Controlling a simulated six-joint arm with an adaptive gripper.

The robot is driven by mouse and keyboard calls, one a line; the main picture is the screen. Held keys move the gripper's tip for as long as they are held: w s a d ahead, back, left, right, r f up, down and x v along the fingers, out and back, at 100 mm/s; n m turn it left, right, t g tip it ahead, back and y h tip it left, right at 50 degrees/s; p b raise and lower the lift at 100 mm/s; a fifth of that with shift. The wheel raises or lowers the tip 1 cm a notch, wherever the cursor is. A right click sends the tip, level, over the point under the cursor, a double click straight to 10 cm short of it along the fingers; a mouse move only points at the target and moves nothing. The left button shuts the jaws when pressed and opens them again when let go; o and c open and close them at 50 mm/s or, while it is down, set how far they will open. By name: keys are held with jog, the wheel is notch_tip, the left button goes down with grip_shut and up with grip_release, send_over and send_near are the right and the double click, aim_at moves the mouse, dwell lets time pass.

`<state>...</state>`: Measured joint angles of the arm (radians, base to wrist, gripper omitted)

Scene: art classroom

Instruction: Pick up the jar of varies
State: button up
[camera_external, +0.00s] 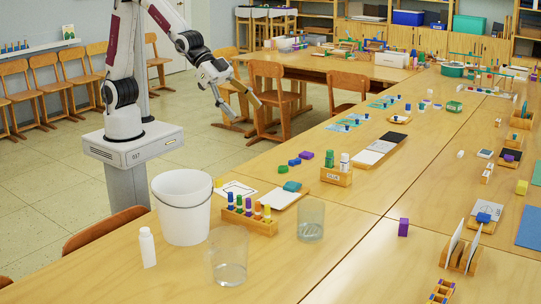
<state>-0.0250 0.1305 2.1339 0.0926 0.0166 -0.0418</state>
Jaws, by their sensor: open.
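My gripper (247,112) is open and empty, its two fingers spread apart. It hangs in the air at the far left of the table, in front of the wooden chairs in the picture. No jar with a readable "varies" label shows. A clear glass jar (228,262) stands upright at the near edge of the table, and another clear jar (311,222) stands upright to its right and farther back. Both look empty. A small white bottle with a cap (147,248) stands left of them. My gripper is well away from all of these.
Behind the jars is a wooden rack (262,228) of colored bottles. A labelled wooden box (336,177) holds two bottles. Bare tabletop lies right of the jars.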

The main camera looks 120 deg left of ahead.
jog(key=w+f+t, duration=0.2)
jog(key=w+f, duration=0.7)
jog(key=w, duration=0.2)
jog(key=t+h, duration=0.2)
send_near(304, 202)
jog(key=w+d, duration=0.2)
jog(key=w, duration=0.3)
jog(key=shift+w+r+m, duration=0.2)
jog(key=shift+m, duration=0.2)
jog(key=shift+x, duration=1.25)
jog(key=shift+f, duration=0.1)
jog(key=shift+w+f, duration=0.15)
jog(key=shift+w+f, duration=0.85)
jog(key=shift+w, duration=0.1)
jog(key=shift+x, duration=1.2)
